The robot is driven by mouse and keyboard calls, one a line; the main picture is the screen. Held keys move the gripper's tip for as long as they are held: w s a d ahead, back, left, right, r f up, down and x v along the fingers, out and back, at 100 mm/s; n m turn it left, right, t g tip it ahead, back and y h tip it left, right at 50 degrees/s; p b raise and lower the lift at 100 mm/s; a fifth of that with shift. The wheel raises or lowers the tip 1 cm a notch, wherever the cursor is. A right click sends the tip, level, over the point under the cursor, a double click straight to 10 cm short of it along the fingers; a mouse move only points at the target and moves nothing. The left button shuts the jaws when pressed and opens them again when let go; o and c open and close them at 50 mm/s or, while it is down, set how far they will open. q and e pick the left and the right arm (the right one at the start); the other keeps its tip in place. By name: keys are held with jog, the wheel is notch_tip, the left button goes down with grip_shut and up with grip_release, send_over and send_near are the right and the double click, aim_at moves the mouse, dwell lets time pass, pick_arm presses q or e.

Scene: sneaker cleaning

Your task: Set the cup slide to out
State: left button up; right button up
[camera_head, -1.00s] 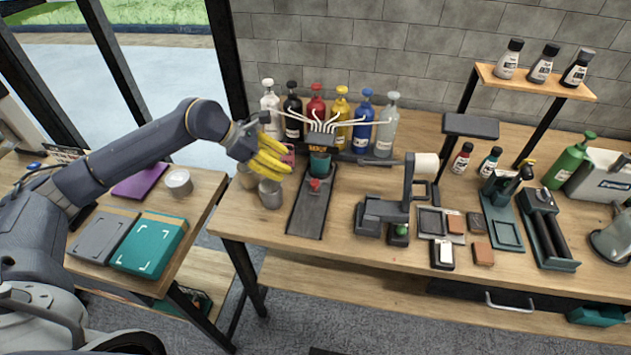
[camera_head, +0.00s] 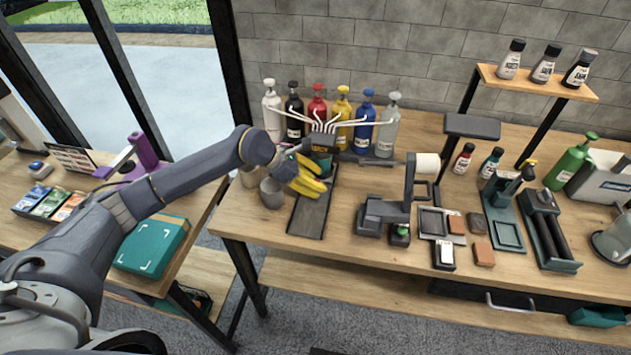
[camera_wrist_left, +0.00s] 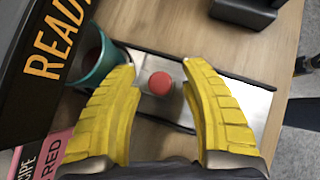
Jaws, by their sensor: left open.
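The cup slide (camera_head: 309,217) is a dark, narrow tray with a pale metal track (camera_wrist_left: 244,105), running from the dispenser toward the table's front. A red knob (camera_wrist_left: 160,83) stands on it in the left wrist view. A teal cup (camera_wrist_left: 104,72) sits at the slide's dispenser end, under the black "READY" display (camera_wrist_left: 50,45). My left gripper (camera_head: 318,182) has yellow fingers and is over the slide. In the wrist view its open fingers (camera_wrist_left: 160,72) lie either side of the knob, with gaps visible. In the head view the gripper hides the knob. My right gripper is out of view.
Several coloured pump bottles (camera_head: 342,110) stand behind the dispenser. A grey metal cup (camera_head: 272,193) is left of the slide. A dark stand with a white roll (camera_head: 427,166) is to the right. Bare wood lies between slide and stand.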

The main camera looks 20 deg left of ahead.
pick_arm(q)
jog(key=shift+c, duration=0.2)
grip_shut()
jog(key=shift+r, duration=0.1)
dwell(0.4)
